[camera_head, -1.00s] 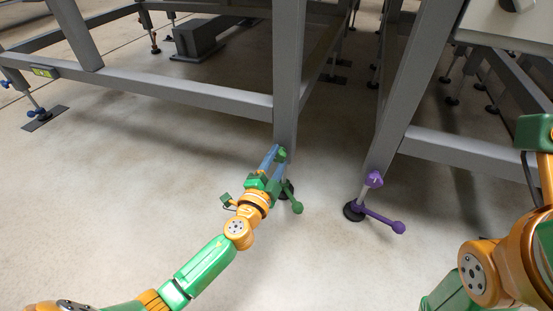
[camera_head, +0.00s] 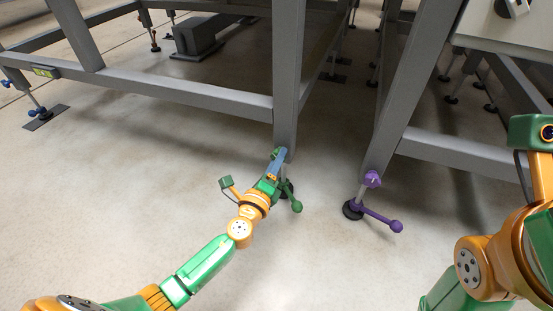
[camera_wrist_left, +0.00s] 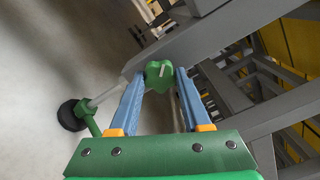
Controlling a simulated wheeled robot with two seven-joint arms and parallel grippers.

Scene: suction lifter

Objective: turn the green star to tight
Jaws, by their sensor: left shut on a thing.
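The green star (camera_wrist_left: 158,75) is a lobed knob with a pale slot-like mark on its face, at the foot of a grey frame leg. My left gripper (camera_wrist_left: 159,76) is shut on it, with one blue finger on each side. In the head view my left gripper (camera_head: 279,156) reaches the foot of the middle leg and mostly hides the star. A green lever with a ball end (camera_head: 297,206) sticks out below the star, over a dark foot pad. My right arm shows at the right edge; its fingers are out of view.
A purple star (camera_head: 372,179) and purple lever (camera_head: 380,218) sit on the leg to the right. Grey frame beams (camera_head: 190,92) run behind my left gripper. The pale floor in front is clear.

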